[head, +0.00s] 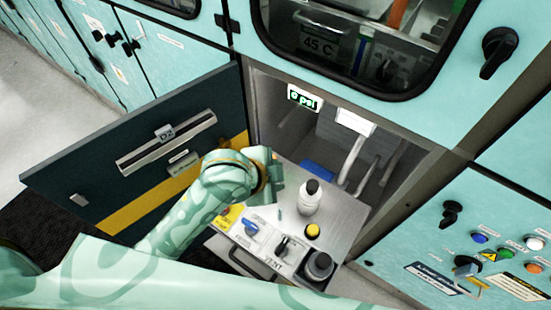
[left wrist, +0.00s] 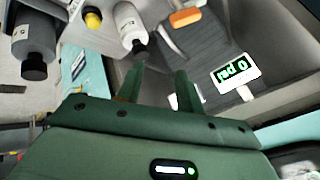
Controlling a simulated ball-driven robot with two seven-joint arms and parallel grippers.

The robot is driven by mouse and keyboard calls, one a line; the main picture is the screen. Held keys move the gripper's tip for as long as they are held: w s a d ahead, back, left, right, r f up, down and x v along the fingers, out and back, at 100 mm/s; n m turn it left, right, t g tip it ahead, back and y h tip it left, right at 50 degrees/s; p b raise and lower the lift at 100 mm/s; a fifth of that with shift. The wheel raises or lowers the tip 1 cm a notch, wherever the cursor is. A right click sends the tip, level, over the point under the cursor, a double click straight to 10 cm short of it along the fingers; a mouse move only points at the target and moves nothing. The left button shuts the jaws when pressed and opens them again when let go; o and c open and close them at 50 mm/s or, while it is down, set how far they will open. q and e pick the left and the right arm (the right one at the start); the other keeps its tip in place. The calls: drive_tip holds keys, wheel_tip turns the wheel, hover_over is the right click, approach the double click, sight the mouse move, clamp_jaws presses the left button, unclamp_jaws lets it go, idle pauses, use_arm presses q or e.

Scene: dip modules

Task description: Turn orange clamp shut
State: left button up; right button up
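An orange piece (left wrist: 185,17), which looks like the clamp, shows at the top of the left wrist view, inside the open bay. I cannot make it out in the head view, and whether it is turned shut is not clear. My left gripper (head: 276,172) is at the bay's mouth, left of the white bottle. In the left wrist view its two fingers (left wrist: 161,78) stand apart with nothing between them, so it is open. The orange piece lies beyond the fingertips and is not touched. My right gripper is not in view.
A white bottle (head: 310,198), a yellow knob (head: 312,231) and a dark bottle (head: 319,267) stand on the pulled-out tray (head: 338,218). Pale pipes (head: 350,160) and a green-lit psi display (head: 303,98) are in the bay. The open dark door (head: 75,165) borders the left.

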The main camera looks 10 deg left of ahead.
use_arm(q)
drive_tip(key=w+d+r+m+g, duration=0.2)
drive_tip(key=w+d+m+g, duration=0.15)
drive_tip(key=d+m, duration=0.55)
drive_tip(key=w+a+r+m+g+y, duration=0.35)
drive_tip(key=w+a, duration=0.35)
drive_tip(key=a, duration=0.4)
drive_tip(key=f+b, duration=0.2)
drive_tip(key=f, duration=0.3)
drive_tip(key=f+b, duration=0.1)
drive_tip(key=f, duration=0.4)
drive_tip(key=f+b, duration=0.2)
drive_tip(key=f, duration=0.3)
drive_tip(key=shift+s+f+b, duration=0.25)
drive_tip(key=shift+b, duration=0.05)
clamp_jaws()
